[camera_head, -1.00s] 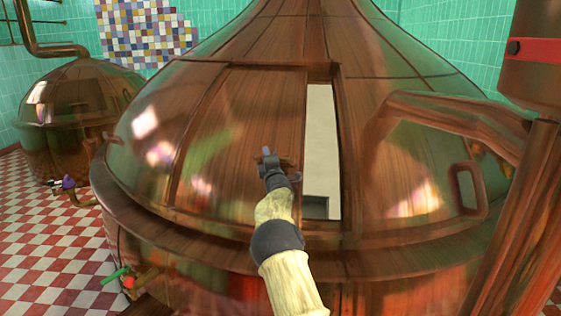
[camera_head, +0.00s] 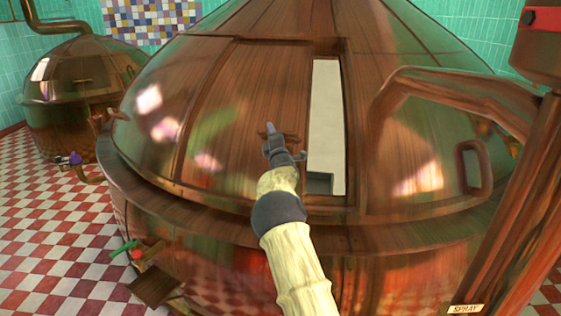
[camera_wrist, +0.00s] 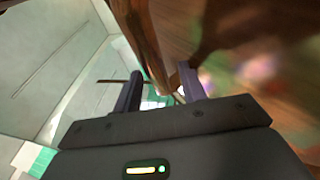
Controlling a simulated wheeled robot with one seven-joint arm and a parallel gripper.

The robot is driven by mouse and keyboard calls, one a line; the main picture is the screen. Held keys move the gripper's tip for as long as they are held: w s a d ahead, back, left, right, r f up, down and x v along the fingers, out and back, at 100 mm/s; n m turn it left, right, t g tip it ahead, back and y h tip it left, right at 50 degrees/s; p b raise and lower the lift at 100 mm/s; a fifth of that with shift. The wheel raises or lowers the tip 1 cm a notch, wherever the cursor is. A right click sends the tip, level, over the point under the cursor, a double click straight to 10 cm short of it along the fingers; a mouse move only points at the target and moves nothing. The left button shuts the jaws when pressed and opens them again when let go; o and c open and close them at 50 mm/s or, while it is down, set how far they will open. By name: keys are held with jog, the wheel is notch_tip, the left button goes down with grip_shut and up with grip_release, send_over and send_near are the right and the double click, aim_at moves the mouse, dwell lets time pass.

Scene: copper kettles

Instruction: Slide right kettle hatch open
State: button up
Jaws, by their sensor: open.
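The large copper kettle (camera_head: 225,213) fills the middle of the head view. Its sliding hatch panel (camera_head: 247,100) stands partly open, with a narrow upright opening (camera_head: 325,120) along the panel's right side. A small copper handle (camera_head: 288,136) shows on the panel, partly hidden by my gripper (camera_head: 275,146). In the wrist view my gripper (camera_wrist: 160,88) has its two dark fingers apart, and a copper edge (camera_wrist: 143,40) passes down toward the space between them. I cannot tell whether either finger touches the handle or that edge.
A smaller copper kettle (camera_head: 80,85) stands at the left on the red and white checked floor (camera_head: 60,215). A thick copper pipe (camera_head: 455,90) and post (camera_head: 520,210) stand close on the right. A green-handled valve (camera_head: 124,247) sticks out low on the left.

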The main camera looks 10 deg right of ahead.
jog(key=b+v, duration=0.2)
jog(key=v, duration=1.4)
jog(key=shift+d, duration=0.15)
jog(key=shift+f, duration=0.1)
jog(key=c, duration=0.4)
jog(key=shift+s+d+f+m, duration=0.15)
jog(key=shift+d+m, duration=0.1)
jog(key=shift+m, duration=0.15)
jog(key=c, duration=0.3)
jog(key=s+f+m+g, duration=0.1)
jog(key=m, duration=0.1)
jog(key=s+d+f+m+g+h, duration=0.1)
jog(key=m, duration=0.1)
jog(key=s+d+f+m+g+h, duration=0.1)
jog(key=s+f+m+g, duration=0.1)
jog(key=shift+d, duration=0.15)
grip_shut()
jog(key=s+a+f+m+g, duration=0.3)
jog(key=s+m+g, duration=0.1)
jog(key=s, duration=0.7)
jog(key=s+a+f+m+g+y, duration=0.1)
jog(key=s+f+m+g, duration=0.3)
jog(key=s, duration=0.8)
jog(key=s+a+f+m+g+y, duration=0.1)
jog(key=s+a+f+m+g, duration=0.3)
jog(key=s, duration=0.8)
jog(key=shift+a+f+g, duration=0.2)
jog(key=shift+a+g, duration=0.15)
jog(key=shift+g, duration=0.65)
